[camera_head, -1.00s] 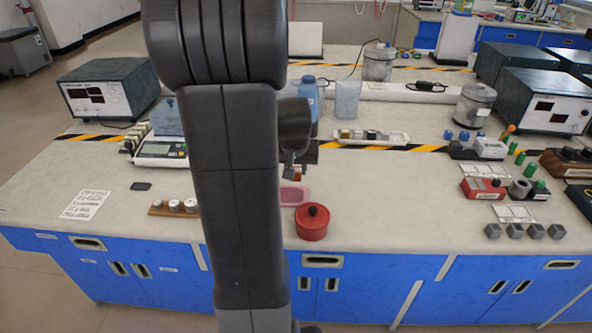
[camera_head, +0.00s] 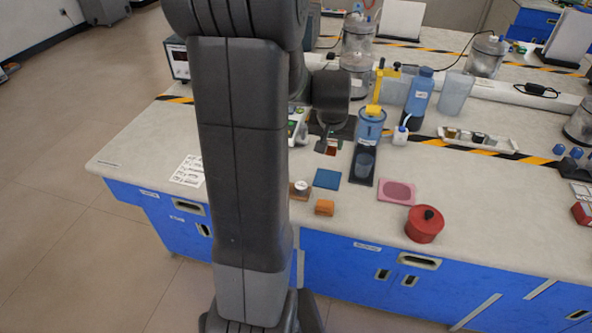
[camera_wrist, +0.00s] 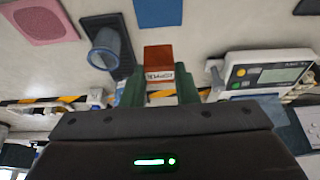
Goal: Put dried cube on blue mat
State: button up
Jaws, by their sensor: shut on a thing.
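My gripper (camera_head: 331,143) is shut on a reddish-brown cube (camera_wrist: 158,60) with a white label, held between green fingers in the wrist view. The label is too small to read surely. The cube (camera_head: 332,150) also shows small beneath my gripper in the head view. The blue mat (camera_head: 327,179) lies flat and bare on the bench, nearer the front edge than my gripper. It also shows at the top of the wrist view (camera_wrist: 156,12). The held cube is apart from the mat.
An orange-brown block (camera_head: 324,208) and a weight in a wooden holder (camera_head: 300,188) stand near the mat. A blue-topped device (camera_head: 368,130) on a dark base is to its right. A pink mat (camera_head: 397,190) and red pot (camera_head: 425,224) lie further right. A scale (camera_wrist: 265,75) is beside my gripper.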

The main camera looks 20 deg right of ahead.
notch_tip(320, 180, down, 10)
jog(key=shift+w+r, duration=0.1)
dwell(0.4)
jog(key=shift+b, duration=0.3)
jog(key=shift+a+f, duration=0.1)
jog(key=shift+f, duration=0.2)
jog(key=o, duration=0.9)
jog(key=shift+r, duration=0.1)
jog(key=shift+r, duration=0.4)
jog(key=v, duration=1.1)
jog(key=shift+a+r+p, duration=0.1)
jog(key=shift+r+p, duration=0.15)
jog(key=shift+p, duration=0.15)
